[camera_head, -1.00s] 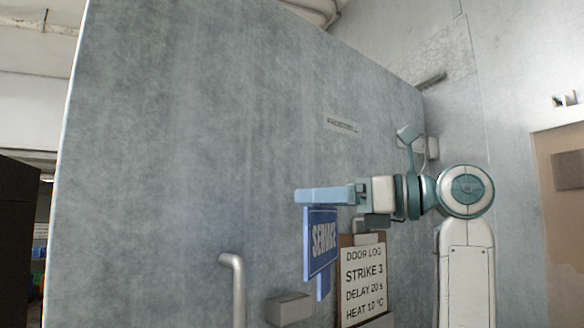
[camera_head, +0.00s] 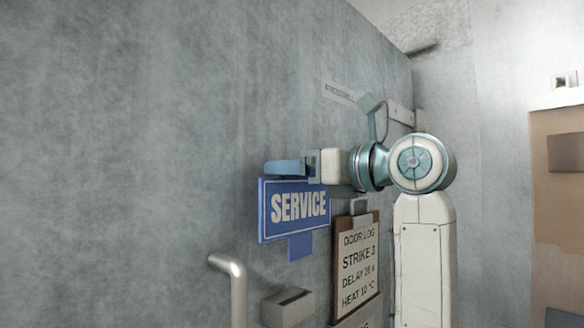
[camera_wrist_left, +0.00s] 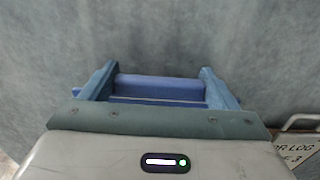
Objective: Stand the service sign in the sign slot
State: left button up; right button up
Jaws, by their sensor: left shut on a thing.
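The blue service sign (camera_head: 296,206), with white SERVICE lettering, hangs upright below my left gripper (camera_head: 287,167). A narrow blue tab (camera_head: 300,246) sticks down from its lower edge. In the left wrist view, my left gripper (camera_wrist_left: 158,84) has its two blue fingers on either side of the sign's blue top (camera_wrist_left: 160,90). The sign slot appears to be the dark opening in the top of a grey box (camera_head: 288,307) on the door. The tab is above this box and apart from it. My right gripper is not in view.
A clipboard (camera_head: 357,262) with a door log hangs right of the sign, close to my arm. A metal door handle (camera_head: 237,285) stands out left of the slot box.

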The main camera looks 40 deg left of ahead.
aim_at(301, 209)
pick_arm(q)
jog(key=shift+d+f, duration=0.1)
jog(key=shift+f, duration=0.15)
jog(key=shift+a+f+b, duration=0.2)
jog(key=shift+f+b, duration=0.35)
jog(key=shift+f, duration=0.1)
jog(key=shift+a+f+b, duration=0.2)
jog(key=shift+f+b, duration=0.3)
jog(key=shift+f, duration=0.15)
jog(key=shift+d+f+b, duration=0.25)
jog(key=shift+f+b, duration=0.7)
jog(key=shift+f, duration=0.25)
jog(key=shift+a+f, duration=0.15)
jog(key=shift+f, duration=0.1)
jog(key=shift+d, duration=0.2)
jog(key=shift+f+b, duration=0.35)
jog(key=shift+b, duration=0.1)
jog(key=shift+r, duration=0.15)
